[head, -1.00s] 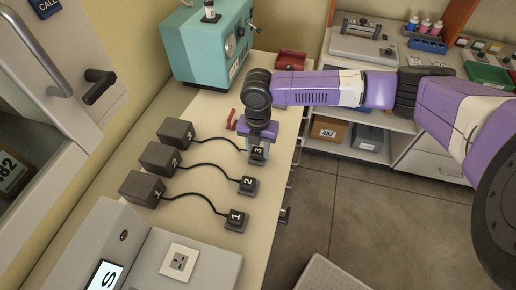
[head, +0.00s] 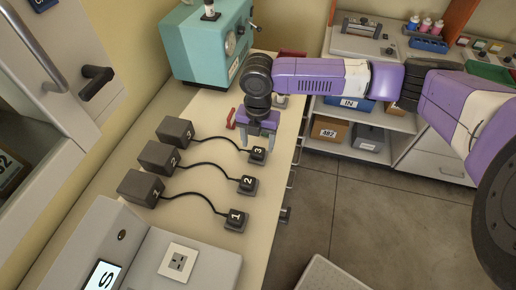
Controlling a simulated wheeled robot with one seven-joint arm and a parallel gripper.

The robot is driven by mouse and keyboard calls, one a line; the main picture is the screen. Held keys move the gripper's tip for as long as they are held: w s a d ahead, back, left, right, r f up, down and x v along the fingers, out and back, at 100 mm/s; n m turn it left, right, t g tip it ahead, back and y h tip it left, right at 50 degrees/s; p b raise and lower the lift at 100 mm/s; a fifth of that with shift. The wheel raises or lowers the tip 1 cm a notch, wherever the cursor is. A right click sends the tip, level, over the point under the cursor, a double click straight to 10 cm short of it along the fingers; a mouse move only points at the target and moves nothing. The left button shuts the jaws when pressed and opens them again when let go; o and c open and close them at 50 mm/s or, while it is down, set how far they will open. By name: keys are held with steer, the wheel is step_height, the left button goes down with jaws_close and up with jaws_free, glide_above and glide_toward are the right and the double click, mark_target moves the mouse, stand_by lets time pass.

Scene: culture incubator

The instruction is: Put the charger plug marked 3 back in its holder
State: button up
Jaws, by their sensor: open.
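The plug marked 3 (head: 258,153) is a small dark block with a white number, near the bench's right edge. Its black cable runs to a dark adapter box (head: 175,133) on the left. It sits low at the bench, much like plugs 2 and 1; I cannot tell a separate holder beneath it at this size. My gripper (head: 259,139) points down just behind and above plug 3. Its grey fingers are apart, with nothing visibly held between them.
Plug 2 (head: 247,184) and plug 1 (head: 236,217) stand in line nearer me, with cables to their boxes. A red bracket (head: 230,118) lies left of my gripper. A small grey piece (head: 281,101) is behind it. The teal machine (head: 205,45) stands at the back.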

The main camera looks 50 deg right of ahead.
steer(key=shift+r, duration=2.05)
steer(key=shift+d, duration=0.1)
